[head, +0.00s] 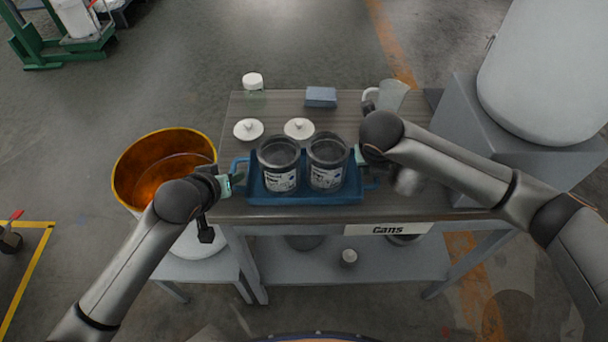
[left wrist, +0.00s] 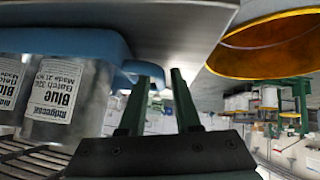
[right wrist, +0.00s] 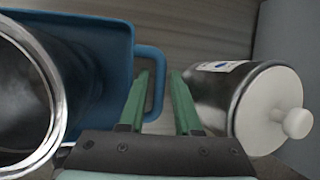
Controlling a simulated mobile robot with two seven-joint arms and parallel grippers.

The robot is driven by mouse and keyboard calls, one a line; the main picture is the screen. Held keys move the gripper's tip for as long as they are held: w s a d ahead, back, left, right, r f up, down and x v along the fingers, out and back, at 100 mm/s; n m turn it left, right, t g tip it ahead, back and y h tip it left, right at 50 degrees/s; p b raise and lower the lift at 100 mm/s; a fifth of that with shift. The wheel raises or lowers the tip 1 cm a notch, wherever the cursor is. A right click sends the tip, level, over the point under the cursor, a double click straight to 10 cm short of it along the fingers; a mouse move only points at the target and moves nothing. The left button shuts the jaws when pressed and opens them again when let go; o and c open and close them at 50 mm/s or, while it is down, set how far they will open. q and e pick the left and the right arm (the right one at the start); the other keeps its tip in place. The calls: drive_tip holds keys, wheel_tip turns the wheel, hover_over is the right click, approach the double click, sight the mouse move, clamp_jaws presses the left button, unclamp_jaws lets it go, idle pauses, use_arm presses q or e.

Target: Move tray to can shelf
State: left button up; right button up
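A blue tray (head: 310,198) with two open, labelled metal cans (head: 279,163) (head: 327,161) sits on the table top. The label in the left wrist view reads "Blue" (left wrist: 52,92). My left gripper (head: 226,186) is at the tray's left handle (head: 240,168); in the left wrist view its fingers are apart, with the handle (left wrist: 145,70) by the tips. My right gripper (head: 362,156) is at the right end; in the right wrist view its fingers are apart, with the handle's outer bar (right wrist: 157,84) between them. A sign "Cans" (head: 388,229) hangs on the table's front edge, above a lower shelf (head: 300,265).
White lids (head: 248,129) (head: 299,128), a blue block (head: 320,97) and a jug (head: 391,95) lie behind the tray. A white-lidded can (right wrist: 272,107) is close beside my right gripper. An orange-lined drum (head: 160,150) stands left.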

use_arm(q)
drive_tip(key=shift+c, duration=0.4)
use_arm(e)
drive_tip(key=shift+c, duration=0.3)
use_arm(q)
clamp_jaws()
use_arm(e)
clamp_jaws()
idle(0.3)
